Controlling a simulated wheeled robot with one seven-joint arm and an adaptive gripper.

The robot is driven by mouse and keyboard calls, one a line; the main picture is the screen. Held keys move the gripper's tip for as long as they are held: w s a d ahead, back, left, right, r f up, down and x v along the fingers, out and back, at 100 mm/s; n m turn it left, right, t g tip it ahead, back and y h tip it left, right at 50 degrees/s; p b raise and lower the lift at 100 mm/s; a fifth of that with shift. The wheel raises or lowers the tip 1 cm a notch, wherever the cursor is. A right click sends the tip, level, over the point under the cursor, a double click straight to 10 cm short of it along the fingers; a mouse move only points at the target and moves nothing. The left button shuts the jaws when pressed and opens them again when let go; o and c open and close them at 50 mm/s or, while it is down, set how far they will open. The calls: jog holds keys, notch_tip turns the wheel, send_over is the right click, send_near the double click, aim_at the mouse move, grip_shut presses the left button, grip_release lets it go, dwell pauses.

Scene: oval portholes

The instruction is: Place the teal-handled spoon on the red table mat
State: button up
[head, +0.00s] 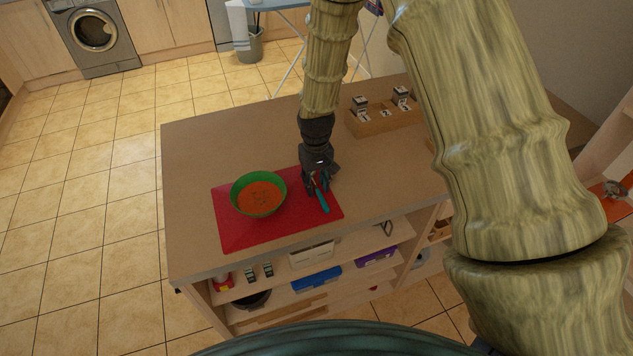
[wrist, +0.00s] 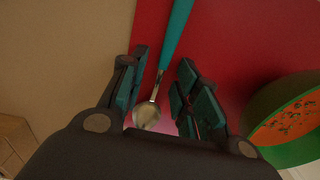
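The teal-handled spoon shows in the wrist view (wrist: 172,40), its metal bowl toward me and its handle pointing away. In the head view its handle (head: 323,203) is over the right part of the red table mat (head: 240,232) and appears to lie on it. My gripper (head: 317,186) is low over the mat's right edge. In the wrist view my gripper (wrist: 160,95) has its two fingers apart, one on each side of the spoon's neck, with visible gaps. The head view hides the spoon's bowl behind my gripper.
A wooden tray with small jars (head: 378,122) is at the table's back right. The tabletop (head: 215,145) behind the mat is clear. Shelves with containers (head: 316,280) are below the front edge.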

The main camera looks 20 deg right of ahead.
aim_at(317, 186)
jog(key=shift+r, duration=0.15)
notch_tip(317, 186, up, 12)
jog(key=b, duration=0.4)
dwell(0.3)
dwell(0.5)
